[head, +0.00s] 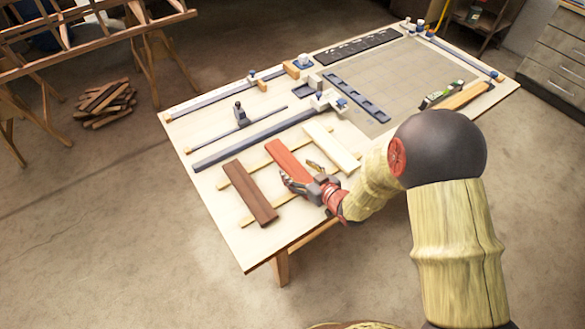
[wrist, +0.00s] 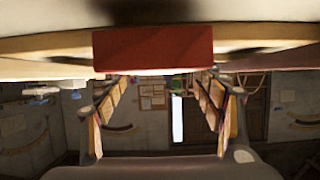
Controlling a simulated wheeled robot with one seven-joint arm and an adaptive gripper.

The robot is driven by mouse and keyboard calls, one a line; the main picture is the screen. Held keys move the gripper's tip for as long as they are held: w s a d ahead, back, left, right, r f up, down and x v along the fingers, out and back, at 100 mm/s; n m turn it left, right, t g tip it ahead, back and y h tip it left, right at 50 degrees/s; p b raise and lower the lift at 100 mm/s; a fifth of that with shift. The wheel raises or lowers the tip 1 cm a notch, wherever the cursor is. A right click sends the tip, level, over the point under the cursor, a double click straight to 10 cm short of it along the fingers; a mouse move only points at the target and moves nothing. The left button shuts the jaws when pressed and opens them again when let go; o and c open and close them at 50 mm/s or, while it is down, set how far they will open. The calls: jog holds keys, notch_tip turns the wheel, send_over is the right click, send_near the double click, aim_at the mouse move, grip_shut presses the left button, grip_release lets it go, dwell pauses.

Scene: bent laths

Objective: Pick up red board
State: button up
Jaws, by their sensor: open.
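The red board (head: 285,156) lies on the workbench between a dark brown board (head: 250,192) and a cream board (head: 331,146). The three boards lie side by side across two thin pale strips. My gripper (head: 306,176) is at the near end of the red board, with its fingers spread open. In the wrist view the end of the red board (wrist: 153,48) shows ahead, at the top centre. The open fingers (wrist: 165,120) show below it in that view, with nothing between them. I cannot tell whether a finger touches the board.
Long bar clamps (head: 250,141) lie behind the boards on the workbench (head: 215,225). A slotted blue rail (head: 357,97), a grey cutting mat (head: 400,75) and a level (head: 440,95) lie farther right. A wood pile (head: 105,103) is on the floor.

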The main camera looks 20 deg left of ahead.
aim_at(293, 166)
jog(key=x, duration=0.3)
jog(key=shift+f+b, duration=0.1)
jog(key=shift+b, duration=0.2)
jog(key=c, duration=0.3)
jog(key=c, duration=1.1)
